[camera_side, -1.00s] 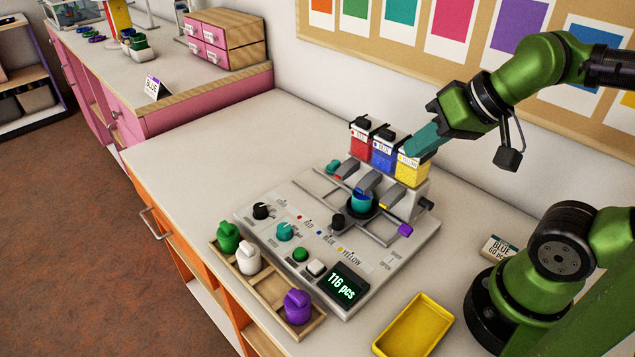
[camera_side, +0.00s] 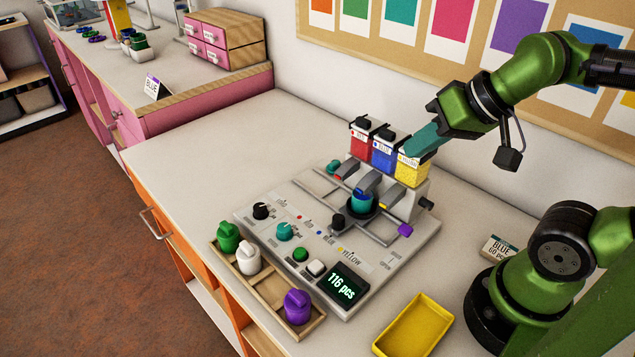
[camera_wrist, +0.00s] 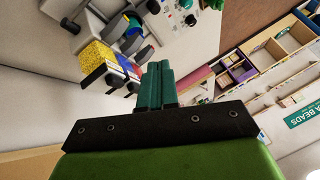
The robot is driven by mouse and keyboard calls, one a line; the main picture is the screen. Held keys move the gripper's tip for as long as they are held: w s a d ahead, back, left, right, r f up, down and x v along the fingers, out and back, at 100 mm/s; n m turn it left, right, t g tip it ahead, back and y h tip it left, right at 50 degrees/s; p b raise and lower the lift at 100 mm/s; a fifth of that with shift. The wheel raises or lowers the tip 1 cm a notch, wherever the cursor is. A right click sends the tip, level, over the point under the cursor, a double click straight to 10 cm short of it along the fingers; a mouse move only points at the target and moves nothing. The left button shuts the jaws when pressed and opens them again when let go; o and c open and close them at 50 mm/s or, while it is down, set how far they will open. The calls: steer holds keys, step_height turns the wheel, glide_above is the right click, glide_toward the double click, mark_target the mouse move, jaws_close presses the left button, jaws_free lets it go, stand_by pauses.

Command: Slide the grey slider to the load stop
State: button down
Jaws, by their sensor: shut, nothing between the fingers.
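The control board (camera_side: 260,222) lies on the white bench in the side view, with slots cut in its top. A dark grey knob (camera_side: 338,221) stands at these slots, left of a teal cup (camera_side: 361,203) on a dark round base; I cannot tell for sure that this knob is the grey slider. No label for the load stop can be read. My gripper (camera_side: 408,151) has teal fingers, closed together and empty, above and by the yellow bead hopper at the board's back. The wrist view shows the closed fingers (camera_wrist: 160,66) side by side, apart from the board.
Red (camera_side: 361,142), blue (camera_side: 384,155) and yellow (camera_side: 411,172) hoppers stand behind the cup, with grey spouts toward it. A purple handle (camera_side: 405,230) sits at the board's right. A wooden tray (camera_side: 263,290) holds pegs in front. A yellow tray (camera_side: 412,325) lies at front right.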

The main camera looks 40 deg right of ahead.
stand_by(0.4)
steer(key=c, duration=1.7)
jaws_free()
steer(key=o, duration=0.3)
steer(key=shift+w+f+g, duration=0.1)
steer(key=shift+f+g, duration=0.2)
steer(key=shift+f, duration=0.15)
steer(key=o, duration=0.5)
steer(key=w+f+m+g, duration=0.1)
steer(key=w+g, duration=0.2)
steer(key=w, duration=0.3)
steer(key=shift+w+d+f, duration=0.3)
steer(key=shift+w+f, duration=0.05)
steer(key=shift+w, duration=0.05)
steer(key=w+f+m+g, duration=0.35)
steer(key=w+g, duration=0.25)
steer(key=w, duration=0.3)
steer(key=y, duration=0.1)
glide_toward(339, 217)
steer(key=shift+m+g, duration=0.25)
steer(key=shift+g, duration=0.15)
steer(key=x, duration=0.8)
steer(key=shift+w+a+f, duration=0.15)
steer(key=shift+w+f, duration=0.1)
steer(key=shift+f, duration=0.1)
